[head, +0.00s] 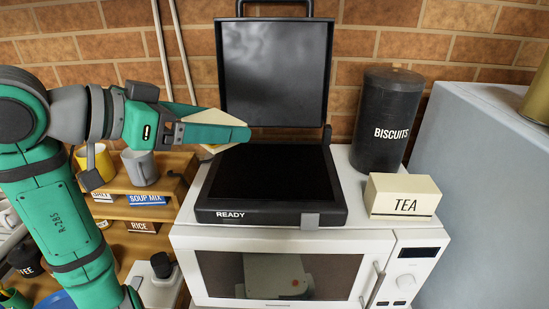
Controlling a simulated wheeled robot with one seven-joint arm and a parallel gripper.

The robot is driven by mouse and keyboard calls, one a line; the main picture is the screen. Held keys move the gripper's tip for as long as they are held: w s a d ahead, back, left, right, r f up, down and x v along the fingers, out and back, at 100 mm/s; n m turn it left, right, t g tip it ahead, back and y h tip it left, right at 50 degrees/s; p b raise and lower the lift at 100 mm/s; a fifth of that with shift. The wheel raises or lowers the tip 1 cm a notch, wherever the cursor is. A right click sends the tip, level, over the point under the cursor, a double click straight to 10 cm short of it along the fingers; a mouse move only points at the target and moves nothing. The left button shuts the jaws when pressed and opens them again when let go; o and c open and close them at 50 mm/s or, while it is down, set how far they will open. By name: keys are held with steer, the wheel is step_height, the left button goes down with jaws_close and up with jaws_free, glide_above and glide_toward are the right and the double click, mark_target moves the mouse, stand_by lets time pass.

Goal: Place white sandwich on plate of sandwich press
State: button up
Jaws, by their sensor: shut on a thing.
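The sandwich press (222,196) sits on top of the white microwave with its lid (275,75) standing open. Its dark lower plate (272,178) is bare. My gripper (240,134) is at the left rear of the plate, beside the raised lid. It is shut on the white sandwich (206,118), which is pale, tilted and partly hidden behind the green fingers. The sandwich shows above and below the fingers and appears held above the plate's left edge. I cannot tell the exact gap.
The microwave (383,245) carries a TEA box (402,196) and a black BISCUITS canister (384,122) right of the press. A wooden shelf (172,165) with mugs and labelled boxes stands left. A grey cabinet (485,160) stands at the right, a brick wall behind.

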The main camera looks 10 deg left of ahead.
steer(key=x, duration=1)
glide_above(272, 168)
steer(key=f, duration=0.4)
steer(key=shift+s+a+f, duration=0.2)
steer(key=shift+s+a, duration=0.05)
steer(key=shift+s, duration=0.15)
steer(key=shift+w+d+f, duration=0.3)
steer(key=shift+w+f, duration=0.15)
steer(key=shift+f, duration=1.7)
steer(key=shift+f, duration=0.1)
steer(key=o, duration=0.8)
